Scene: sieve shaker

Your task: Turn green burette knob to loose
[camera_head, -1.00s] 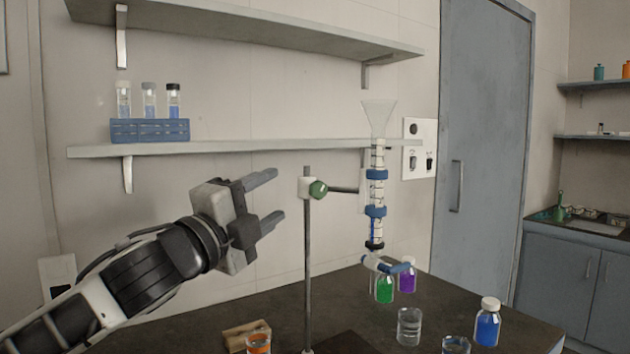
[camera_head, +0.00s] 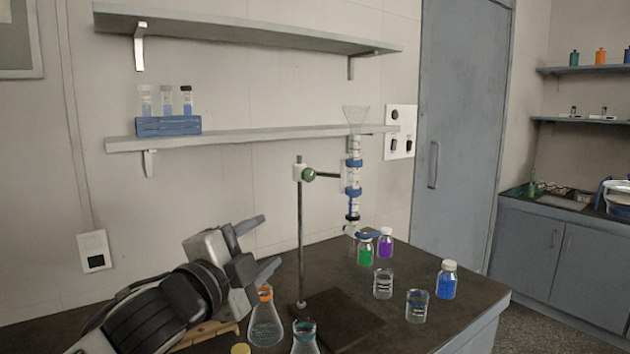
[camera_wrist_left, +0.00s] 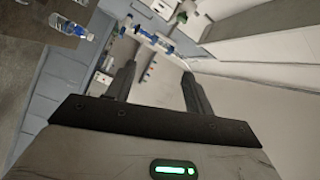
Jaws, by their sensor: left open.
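The green burette knob (camera_head: 308,174) sits on the white clamp at the upper part of the stand's rod (camera_head: 300,235). The burette (camera_head: 354,180) hangs upright to the right of the rod, with blue bands and a clear funnel on top. My left gripper (camera_head: 262,243) is open and empty, lower and left of the knob, apart from it. In the left wrist view, the open fingers (camera_wrist_left: 157,85) have nothing between them, and the green knob (camera_wrist_left: 182,17) shows small near the top edge. My right gripper is not in view.
Below the burette stand a green bottle (camera_head: 366,250), a purple bottle (camera_head: 386,244), clear beakers (camera_head: 383,284) and a blue bottle (camera_head: 446,280). An orange-necked flask (camera_head: 265,318) stands close to my left gripper. A wall shelf (camera_head: 250,138) runs behind the stand.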

